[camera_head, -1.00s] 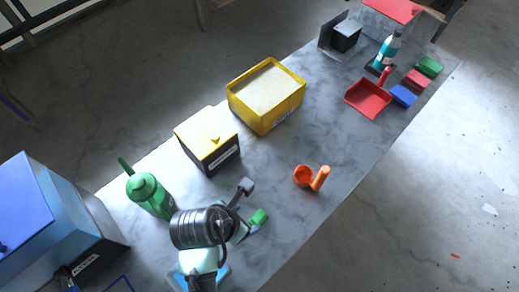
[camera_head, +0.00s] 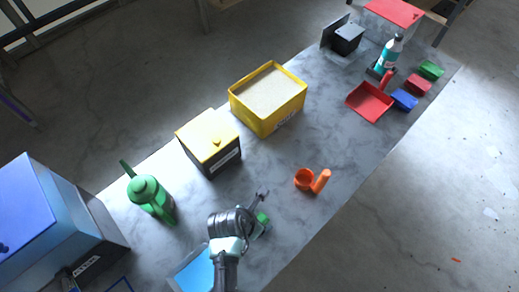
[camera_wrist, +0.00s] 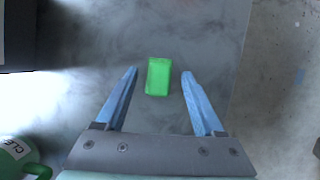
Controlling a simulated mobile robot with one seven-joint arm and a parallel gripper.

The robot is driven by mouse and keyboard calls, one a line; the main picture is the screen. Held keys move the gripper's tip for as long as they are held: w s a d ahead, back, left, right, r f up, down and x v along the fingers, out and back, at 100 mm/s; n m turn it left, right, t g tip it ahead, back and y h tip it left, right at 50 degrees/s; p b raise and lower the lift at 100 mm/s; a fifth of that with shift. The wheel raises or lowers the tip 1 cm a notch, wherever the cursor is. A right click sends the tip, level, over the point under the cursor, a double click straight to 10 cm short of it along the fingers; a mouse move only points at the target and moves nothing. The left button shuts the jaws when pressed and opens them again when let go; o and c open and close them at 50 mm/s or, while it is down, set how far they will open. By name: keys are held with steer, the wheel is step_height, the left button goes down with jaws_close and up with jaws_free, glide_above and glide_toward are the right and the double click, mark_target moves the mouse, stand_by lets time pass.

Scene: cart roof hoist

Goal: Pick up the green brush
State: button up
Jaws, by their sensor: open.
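The green brush (camera_head: 262,218) lies on the grey marbled table, partly hidden by my gripper in the head view. In the wrist view the brush (camera_wrist: 158,76) is a small bright green block, apart from both fingers and lined up with the gap between their tips. My gripper (camera_wrist: 160,74) is open and empty, with one blue finger to each side of the brush. How high the fingers are above the table is hard to tell.
An orange scoop-like thing (camera_head: 305,180) lies to the right. A green watering can (camera_head: 150,197), a black box with yellow lid (camera_head: 210,140) and a yellow bin (camera_head: 266,120) line the left side. A blue thing (camera_head: 196,272) lies by my arm.

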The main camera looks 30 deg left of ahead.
steer(key=shift+w+f, duration=0.25)
steer(key=shift+f, duration=0.35)
steer(key=shift+c, duration=0.3)
jaws_close()
steer(key=shift+r, duration=0.15)
